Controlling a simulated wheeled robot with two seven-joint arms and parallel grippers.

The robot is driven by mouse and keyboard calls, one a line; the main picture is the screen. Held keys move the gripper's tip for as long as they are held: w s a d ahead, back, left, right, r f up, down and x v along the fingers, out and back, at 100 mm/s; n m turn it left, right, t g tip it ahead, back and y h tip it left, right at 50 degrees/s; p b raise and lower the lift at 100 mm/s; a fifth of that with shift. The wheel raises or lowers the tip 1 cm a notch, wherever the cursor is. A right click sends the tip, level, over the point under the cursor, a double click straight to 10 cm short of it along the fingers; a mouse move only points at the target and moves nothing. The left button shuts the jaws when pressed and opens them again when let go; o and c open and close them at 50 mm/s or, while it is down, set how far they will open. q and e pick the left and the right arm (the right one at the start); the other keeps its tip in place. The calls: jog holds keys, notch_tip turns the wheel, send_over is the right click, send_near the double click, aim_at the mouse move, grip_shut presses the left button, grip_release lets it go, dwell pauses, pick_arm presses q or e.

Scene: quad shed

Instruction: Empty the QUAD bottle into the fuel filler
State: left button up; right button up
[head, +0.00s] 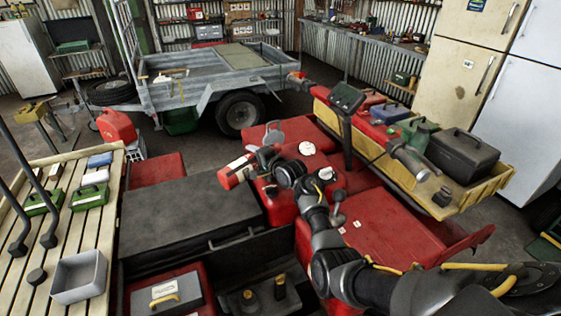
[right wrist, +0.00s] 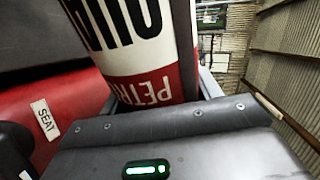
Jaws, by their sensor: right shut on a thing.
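The QUAD bottle (head: 237,172), red with a white band, is tilted well over above the red bodywork beside the black seat (head: 190,215). My right gripper (head: 264,160) is shut on it. In the right wrist view the bottle (right wrist: 150,50) fills the upper middle, its black lettering and "PETR" upside down. The bottle's mouth is hidden, and I cannot tell whether anything flows. A white round cap (head: 307,148) sits on the red bodywork right of the gripper. I cannot clearly make out the fuel filler opening. My left gripper is not in view.
The handlebar grip (head: 410,162) and display (head: 347,97) stand to the right. A yellow-edged rack (head: 455,208) carries a black case (head: 462,152) and cans. A slatted bench (head: 28,240) holds green boxes and a grey bin (head: 80,277) at left. A trailer (head: 205,75) stands behind.

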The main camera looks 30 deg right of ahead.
jog(key=shift+w+d+m+y+p, duration=0.15)
jog(key=shift+m+y+p, duration=0.25)
jog(key=shift+m+p, duration=0.6)
dwell(1.0)
jog(key=shift+s, duration=0.2)
jog(key=shift+s+a, duration=0.1)
jog(key=shift+a, duration=0.25)
jog(key=shift+s+a+p, duration=0.1)
jog(key=shift+a+p, duration=0.1)
jog(key=shift+p, duration=0.1)
jog(key=shift+a, duration=0.4)
dwell(0.3)
